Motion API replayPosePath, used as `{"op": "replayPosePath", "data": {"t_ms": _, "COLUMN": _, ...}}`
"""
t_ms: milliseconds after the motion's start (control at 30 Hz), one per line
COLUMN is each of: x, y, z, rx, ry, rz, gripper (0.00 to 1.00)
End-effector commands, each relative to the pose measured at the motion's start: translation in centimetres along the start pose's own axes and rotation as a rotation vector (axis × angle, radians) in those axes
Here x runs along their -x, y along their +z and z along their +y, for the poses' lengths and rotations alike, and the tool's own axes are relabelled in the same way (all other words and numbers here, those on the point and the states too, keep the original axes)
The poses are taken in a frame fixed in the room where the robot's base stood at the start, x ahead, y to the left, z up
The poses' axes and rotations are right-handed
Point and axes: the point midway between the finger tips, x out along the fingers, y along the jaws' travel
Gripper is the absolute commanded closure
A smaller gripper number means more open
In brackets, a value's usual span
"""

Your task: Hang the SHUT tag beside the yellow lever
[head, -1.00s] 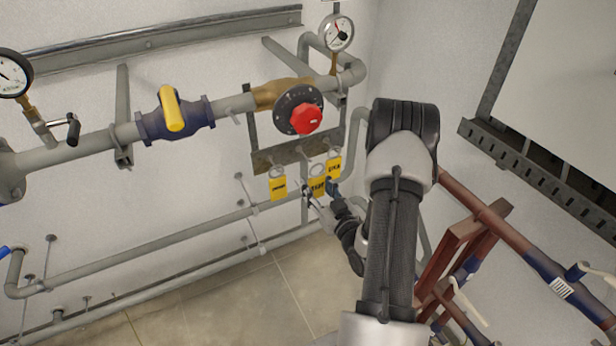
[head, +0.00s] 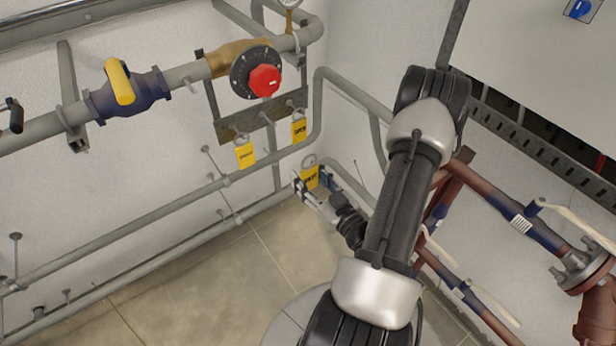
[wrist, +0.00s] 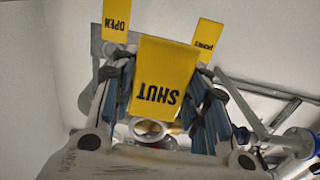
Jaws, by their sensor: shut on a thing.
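My gripper (head: 312,186) is shut on a yellow tag (head: 309,178). In the wrist view this tag reads SHUT, upside down (wrist: 163,85), between the two blue finger pads. It is held below and apart from the rack plate (head: 262,122). Two other yellow tags hang on that plate, a left one (head: 245,155) and a right one (head: 299,130). In the wrist view one of them reads OPEN (wrist: 116,22); the other's word (wrist: 205,38) is hard to read. The yellow lever (head: 119,82) sits on the blue valve at upper left, well away from my gripper.
A red knob on a black dial (head: 264,80) is above the rack plate. Grey pipes run along the wall at left and behind the gripper. Reddish-brown pipes (head: 492,200) with white-handled valves stand at right. The tiled floor (head: 180,285) below is clear.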

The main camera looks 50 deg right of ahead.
Motion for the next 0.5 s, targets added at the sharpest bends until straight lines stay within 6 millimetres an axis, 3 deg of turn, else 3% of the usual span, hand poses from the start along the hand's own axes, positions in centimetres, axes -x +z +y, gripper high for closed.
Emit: {"op": "replayPosePath", "data": {"t_ms": 500, "x": -1.4, "y": 0.0, "z": 0.0, "rx": 0.002, "ry": -0.002, "rz": 0.000, "gripper": 0.80}}
